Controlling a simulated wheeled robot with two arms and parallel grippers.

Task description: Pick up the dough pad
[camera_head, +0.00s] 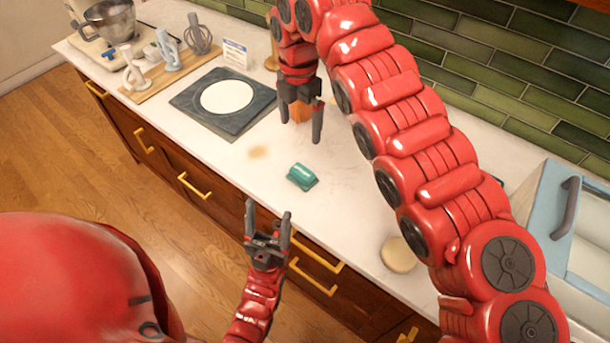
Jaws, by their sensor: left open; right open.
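The dough pad, a dark grey square mat (191,100) with a white disc (227,97) in its middle, lies flat on the white counter at the left. My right gripper (301,127) is open and points down over the counter, to the right of the pad and apart from it. An orange-brown thing (300,112) shows between its fingers; I cannot tell whether they touch it. My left gripper (268,213) is open and empty, pointing up by the counter's front edge, well below the pad in the picture.
A small teal object (302,177) lies on the counter between my grippers. A wooden board (142,93) with whisk-like tools, a small white sign (236,54) and a mixer bowl (110,20) stand at the left. A pale round piece (397,256) and a light-blue box (545,205) are at the right.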

